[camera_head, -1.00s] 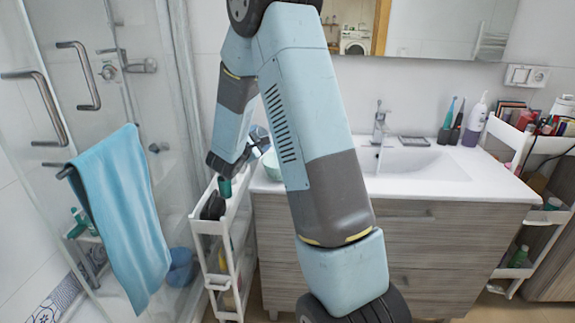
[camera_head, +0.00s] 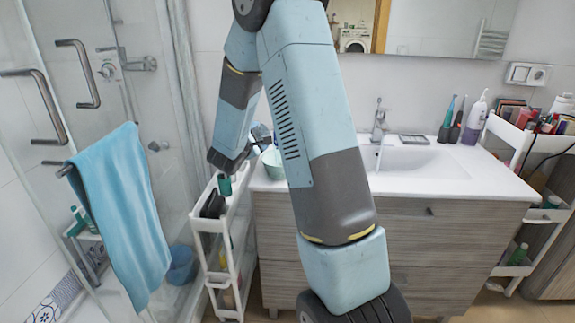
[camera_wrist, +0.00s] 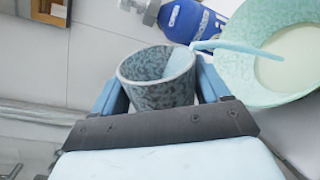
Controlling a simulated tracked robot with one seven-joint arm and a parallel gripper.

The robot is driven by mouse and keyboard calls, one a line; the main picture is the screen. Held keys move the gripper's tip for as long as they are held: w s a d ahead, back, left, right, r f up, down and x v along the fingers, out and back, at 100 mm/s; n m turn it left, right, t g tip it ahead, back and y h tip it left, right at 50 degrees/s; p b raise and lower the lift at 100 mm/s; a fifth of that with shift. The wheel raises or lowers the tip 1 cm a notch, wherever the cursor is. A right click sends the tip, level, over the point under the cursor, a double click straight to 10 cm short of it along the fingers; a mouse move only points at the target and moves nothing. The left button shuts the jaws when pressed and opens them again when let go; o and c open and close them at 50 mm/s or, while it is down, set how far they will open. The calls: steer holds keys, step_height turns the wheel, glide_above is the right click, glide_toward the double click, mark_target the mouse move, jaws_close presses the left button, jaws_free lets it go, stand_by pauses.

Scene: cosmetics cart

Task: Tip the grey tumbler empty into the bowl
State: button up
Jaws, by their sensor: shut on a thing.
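The grey mottled tumbler (camera_wrist: 158,95) is between the fingers of my gripper (camera_wrist: 163,84) in the wrist view, and the gripper is shut on it. Its open mouth shows; I cannot tell how far it is tilted. A light blue stick-like item (camera_wrist: 222,44) reaches from inside the tumbler over its rim and across the bowl. The pale green bowl (camera_wrist: 234,68) is just right of the tumbler. In the head view the bowl (camera_head: 271,161) is partly hidden behind my arm, at the left end of the washbasin counter. The tumbler is hard to make out there.
A blue bottle (camera_wrist: 190,20) is beyond the tumbler. A narrow white cart (camera_head: 208,226) with a dark green bottle (camera_head: 225,185) stands left of the counter (camera_head: 430,188). A blue towel (camera_head: 118,205) hangs on the shower door. The counter front right of my arm is clear.

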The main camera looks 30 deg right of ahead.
steer(key=shift+r+m, duration=0.15)
steer(key=shift+m, duration=0.25)
steer(key=shift+s+d+f+m+p, duration=0.15)
steer(key=shift+f+m+p, duration=0.3)
steer(key=shift+m+p, duration=0.3)
stand_by(0.7)
steer(key=shift+s+d+r+m+t+y+p, duration=0.15)
steer(key=shift+s+d+m+p, duration=0.05)
steer(key=shift+s+d+m, duration=0.2)
steer(key=shift+s+d+r+m+t+y+p, duration=0.1)
steer(key=shift+s+d+m+t+y+p, duration=0.15)
steer(key=shift+m, duration=0.2)
stand_by(0.5)
steer(key=shift+s+d+f+m+p, duration=0.2)
steer(key=shift+f+m+p, duration=0.15)
steer(key=shift+f+m, duration=0.3)
stand_by(0.5)
steer(key=shift+s+d+r+m, duration=0.1)
steer(key=shift+r+m, duration=0.1)
steer(key=shift+m, duration=0.25)
